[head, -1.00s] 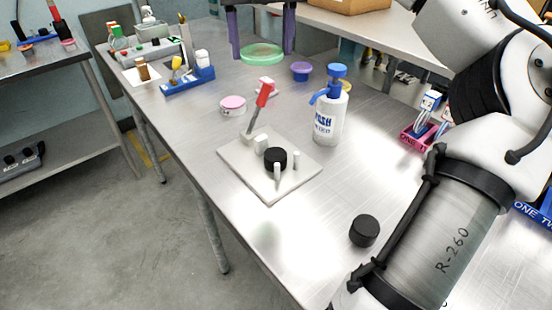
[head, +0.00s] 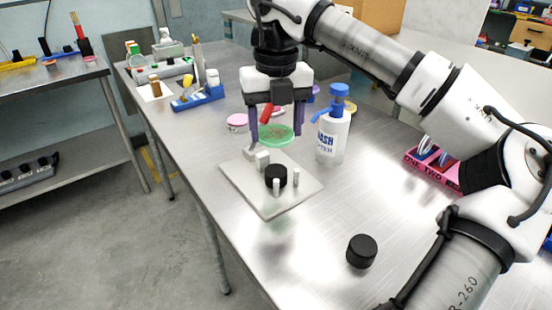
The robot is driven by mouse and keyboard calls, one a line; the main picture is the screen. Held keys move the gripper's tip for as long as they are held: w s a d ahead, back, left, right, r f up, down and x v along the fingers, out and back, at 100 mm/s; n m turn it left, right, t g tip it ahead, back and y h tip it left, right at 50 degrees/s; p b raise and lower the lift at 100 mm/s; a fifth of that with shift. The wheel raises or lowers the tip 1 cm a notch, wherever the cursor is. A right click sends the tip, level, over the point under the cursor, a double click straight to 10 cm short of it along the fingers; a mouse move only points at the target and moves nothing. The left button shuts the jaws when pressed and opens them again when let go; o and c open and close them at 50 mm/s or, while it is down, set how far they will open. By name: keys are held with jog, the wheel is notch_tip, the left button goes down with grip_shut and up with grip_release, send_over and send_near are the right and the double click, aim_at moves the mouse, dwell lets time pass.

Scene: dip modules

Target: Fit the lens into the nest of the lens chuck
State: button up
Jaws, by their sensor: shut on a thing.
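The lens (head: 280,136) is a translucent green disc, held flat between the two purple fingers of my gripper (head: 275,133). My gripper points down and is shut on the lens by its edges. In the picture the lens shows just above the back edge of the lens chuck (head: 262,207), a pale square plate with a black round part (head: 276,175), light posts and blocks, and a red-handled lever (head: 266,113). The lens covers part of the lever's lower length. I cannot tell its exact height above the plate or make out the nest clearly.
A white pump bottle (head: 332,138) with a blue top stands right of the chuck. A loose black cylinder (head: 361,251) stands at the front right. A pink-lidded tub (head: 237,122) and a blue rack (head: 198,100) are behind left. The table's front middle is clear.

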aim_at(276, 172)
jog(key=shift+f, duration=4)
jog(key=shift+f, duration=0.25)
jog(key=o, duration=0.9)
jog(key=shift+r, duration=0.1)
jog(key=shift+o, duration=0.2)
notch_tip(276, 172, up, 12)
jog(key=shift+r, duration=0.2)
jog(key=shift+f, duration=0.1)
